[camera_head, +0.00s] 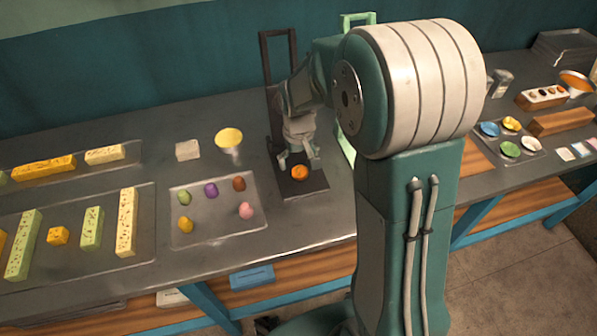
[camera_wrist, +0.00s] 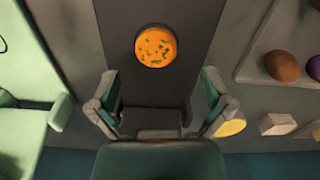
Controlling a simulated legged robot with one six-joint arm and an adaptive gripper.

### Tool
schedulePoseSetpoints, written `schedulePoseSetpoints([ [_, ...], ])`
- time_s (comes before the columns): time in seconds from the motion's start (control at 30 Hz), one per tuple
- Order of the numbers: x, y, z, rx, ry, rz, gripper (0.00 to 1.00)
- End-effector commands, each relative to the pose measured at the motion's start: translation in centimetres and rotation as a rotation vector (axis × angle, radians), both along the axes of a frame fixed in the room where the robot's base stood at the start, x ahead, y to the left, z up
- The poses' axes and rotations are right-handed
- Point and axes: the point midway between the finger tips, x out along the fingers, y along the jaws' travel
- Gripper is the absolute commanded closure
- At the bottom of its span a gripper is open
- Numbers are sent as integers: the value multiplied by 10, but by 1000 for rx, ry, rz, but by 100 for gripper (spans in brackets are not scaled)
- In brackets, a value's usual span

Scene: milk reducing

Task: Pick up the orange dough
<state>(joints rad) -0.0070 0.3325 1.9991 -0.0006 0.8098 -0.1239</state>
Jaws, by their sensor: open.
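The orange dough (camera_head: 300,172) is a round, flat orange piece on the base of a dark stand (camera_head: 316,187). In the wrist view the dough (camera_wrist: 156,46) shows green specks and lies beyond the fingertips, roughly centred between them. My gripper (camera_head: 298,160) is just behind and above the dough, pointing down. In the wrist view my gripper (camera_wrist: 161,88) has its two fingers spread wide with nothing between them. The fingers appear apart from the dough.
A tray (camera_head: 214,230) with several coloured dough balls is left of the stand. A light green stand (camera_head: 345,148) is close on the right. Long dough bars lie further left.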

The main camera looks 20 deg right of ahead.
Motion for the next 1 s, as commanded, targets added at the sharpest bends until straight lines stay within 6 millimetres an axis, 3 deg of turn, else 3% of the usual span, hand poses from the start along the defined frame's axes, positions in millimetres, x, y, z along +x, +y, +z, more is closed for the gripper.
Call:
schedulePoseSetpoints([
  [0.2,-1,-2,-31,1,3,-1,0],
  [0.47,-1,-2,-34,0,-1,-1,0],
  [0.5,-1,-2,-34,0,0,-1,9],
  [0.6,-1,-2,-34,0,0,-1,52],
  [0.67,-1,-2,-34,0,0,-1,69],
  [1.0,-1,-1,-34,1,1,-1,72],
])
